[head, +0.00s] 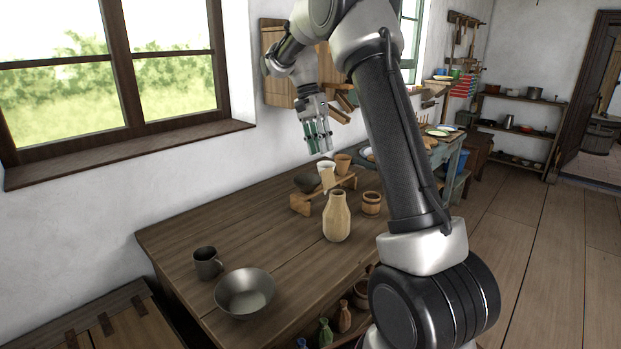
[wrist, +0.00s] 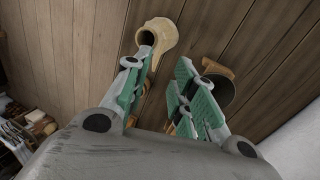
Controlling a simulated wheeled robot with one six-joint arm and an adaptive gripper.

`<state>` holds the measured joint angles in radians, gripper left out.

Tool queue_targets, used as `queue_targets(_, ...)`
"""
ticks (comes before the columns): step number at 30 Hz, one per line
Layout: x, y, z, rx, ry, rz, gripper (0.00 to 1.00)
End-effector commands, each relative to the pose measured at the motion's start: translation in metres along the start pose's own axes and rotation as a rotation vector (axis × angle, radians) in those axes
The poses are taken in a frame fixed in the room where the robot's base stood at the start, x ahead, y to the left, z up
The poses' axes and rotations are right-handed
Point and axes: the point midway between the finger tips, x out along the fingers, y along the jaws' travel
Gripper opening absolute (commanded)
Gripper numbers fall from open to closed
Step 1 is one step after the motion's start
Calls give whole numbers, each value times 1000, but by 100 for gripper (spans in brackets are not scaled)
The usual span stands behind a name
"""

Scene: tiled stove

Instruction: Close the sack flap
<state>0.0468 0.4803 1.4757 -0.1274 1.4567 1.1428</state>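I cannot make out a sack or its flap in either view. A beige, bottle-shaped vessel (head: 337,219) stands upright on the wooden table, and its dark open mouth shows in the wrist view, where the vessel (wrist: 163,36) is beyond the left finger. My gripper (head: 319,150) hangs above the far part of the table, near the wall, with its green-padded fingers pointing down. In the wrist view my gripper (wrist: 165,62) has its fingers apart with nothing held between them.
The table (head: 190,235) bears a grey metal bowl (head: 245,292), a dark mug (head: 208,262), a wooden cup (head: 371,203) and a small wooden stand (head: 300,203) with cups and a dark bowl. A wooden chest (head: 120,318) is at lower left. Floor (head: 545,255) is clear at right.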

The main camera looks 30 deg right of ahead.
Motion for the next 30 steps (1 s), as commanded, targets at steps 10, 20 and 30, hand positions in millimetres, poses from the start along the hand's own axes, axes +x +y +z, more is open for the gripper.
queue_targets(10, 34, 2, -9, 66, -18, 43, 26)
queue_targets(20, 78, 3, -8, 63, -16, 40, 26)
queue_targets(30, 81, 3, -8, 63, -16, 39, 20)
